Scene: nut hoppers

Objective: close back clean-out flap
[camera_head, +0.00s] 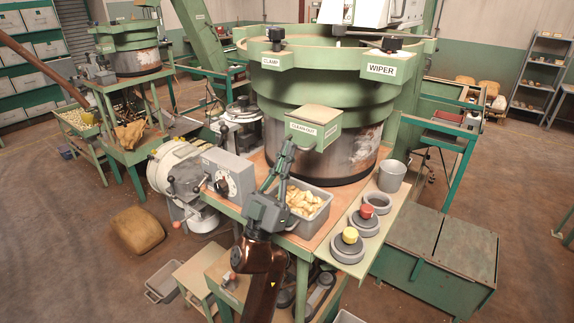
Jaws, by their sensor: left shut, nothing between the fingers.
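A green box-shaped clean-out part (318,117) with a "CLEAN-OUT" label sticks out from the front of the large green hopper bowl (350,95). I cannot tell whether its flap stands open or shut. My left gripper (289,146) reaches up from the bottom, its fingers shut and empty. Its tips are at the lower left corner of the clean-out part; whether they touch it is unclear. A grey bin of nuts (322,214) stands below, partly hidden by the gripper. My right gripper is out of view.
A grey control box (230,175) with a dial stands left of my gripper. Another hopper (135,55) stands at the back left.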

